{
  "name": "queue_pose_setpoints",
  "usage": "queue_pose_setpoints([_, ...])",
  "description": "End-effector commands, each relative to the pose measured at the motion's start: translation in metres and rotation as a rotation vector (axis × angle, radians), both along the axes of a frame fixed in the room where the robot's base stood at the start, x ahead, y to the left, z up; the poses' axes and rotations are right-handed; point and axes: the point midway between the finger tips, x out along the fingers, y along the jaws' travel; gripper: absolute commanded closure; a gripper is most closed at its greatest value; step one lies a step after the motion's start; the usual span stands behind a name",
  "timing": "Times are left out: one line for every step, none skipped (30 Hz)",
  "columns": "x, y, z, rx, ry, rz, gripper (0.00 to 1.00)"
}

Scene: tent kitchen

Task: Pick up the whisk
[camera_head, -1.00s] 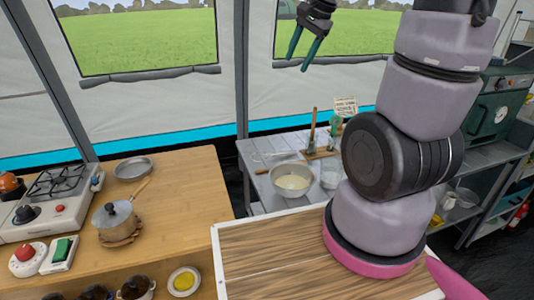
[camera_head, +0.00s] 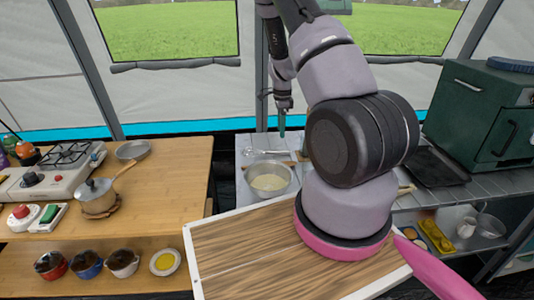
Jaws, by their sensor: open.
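The whisk (camera_head: 258,152) appears as a thin metal shape lying on the grey slatted table, just behind a metal bowl (camera_head: 286,182) with pale contents. Its fine detail is too small to tell. My gripper (camera_head: 281,131) points down above the back of the grey table, beyond the bowl and close to the whisk in the picture. It is open with nothing seen between its fingers. The fingers are seen nearly edge-on, and their height over the table is hard to tell.
A wooden counter (camera_head: 165,180) at left holds a stove (camera_head: 55,170), a saucepan (camera_head: 94,194) and a pan (camera_head: 132,150). A green oven (camera_head: 490,115) and a dark tray (camera_head: 437,167) stand at right. My arm hides the table's middle.

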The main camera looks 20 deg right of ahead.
Motion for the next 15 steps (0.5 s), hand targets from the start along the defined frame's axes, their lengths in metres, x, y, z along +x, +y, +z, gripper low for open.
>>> queue_pose_setpoints([-0.001, -0.001, -0.01, -0.001, 0.003, -0.001, 0.4])
queue_pose_setpoints([-0.001, -0.001, -0.015, 0.0, 0.004, -0.001, 0.4])
queue_pose_setpoints([-0.001, 0.0, -0.021, 0.001, 0.003, -0.001, 0.4])
queue_pose_setpoints([-0.001, 0.0, -0.026, 0.0, 0.003, 0.001, 0.4])
queue_pose_setpoints([-0.001, 0.0, -0.03, 0.0, 0.003, 0.001, 0.4])
queue_pose_setpoints([-0.001, 0.0, -0.035, 0.001, 0.002, 0.001, 0.4])
queue_pose_setpoints([-0.001, 0.0, -0.038, 0.001, 0.002, 0.001, 0.4])
queue_pose_setpoints([-0.001, 0.0, -0.04, 0.0, 0.001, 0.002, 0.4])
queue_pose_setpoints([-0.001, 0.0, -0.042, 0.0, 0.001, 0.002, 0.4])
queue_pose_setpoints([-0.001, 0.001, -0.044, 0.0, 0.001, 0.002, 0.4])
queue_pose_setpoints([-0.001, 0.001, -0.045, 0.0, 0.001, 0.002, 0.4])
queue_pose_setpoints([-0.001, 0.001, -0.047, 0.001, 0.002, 0.002, 0.4])
queue_pose_setpoints([-0.001, 0.002, -0.048, 0.001, 0.002, 0.003, 0.4])
queue_pose_setpoints([-0.001, 0.003, -0.051, 0.001, 0.002, 0.003, 0.4])
queue_pose_setpoints([-0.001, 0.004, -0.055, 0.001, 0.002, 0.003, 0.4])
